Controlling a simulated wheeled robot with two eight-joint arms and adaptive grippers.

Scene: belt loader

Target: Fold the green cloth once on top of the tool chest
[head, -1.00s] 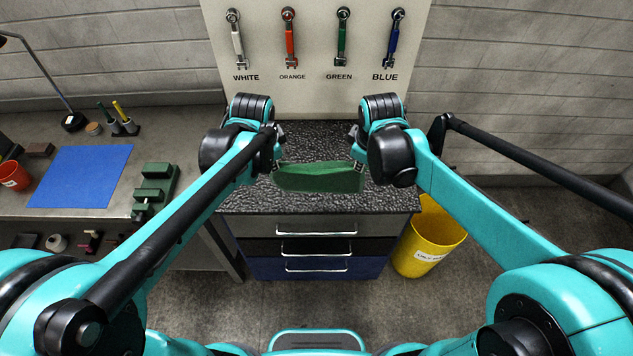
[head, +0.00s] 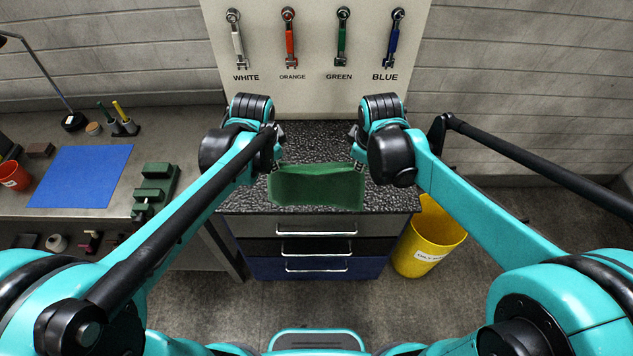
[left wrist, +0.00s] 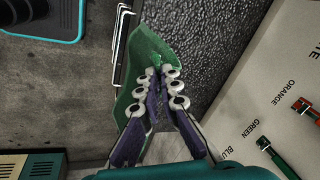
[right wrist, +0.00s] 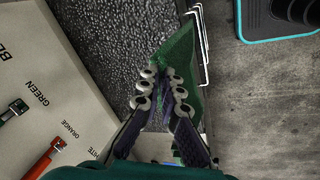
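The green cloth (head: 317,188) is spread between my two grippers over the front part of the tool chest's speckled black top (head: 320,143). Its upper edge sags slightly between the grippers, and its lower edge reaches near the chest's front edge. I cannot tell how much of it touches the top. My left gripper (head: 275,168) is shut on the cloth's upper left corner; the left wrist view shows its fingertips (left wrist: 157,78) pinching green fabric. My right gripper (head: 358,166) is shut on the upper right corner, and its fingertips (right wrist: 166,78) show in the right wrist view.
The chest's drawers with handles (head: 316,234) face me. A yellow bin (head: 428,240) stands on the right. A workbench with a blue mat (head: 82,176) and a green block holder (head: 155,185) is on the left. A panel (head: 315,95) with hanging wrenches stands behind.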

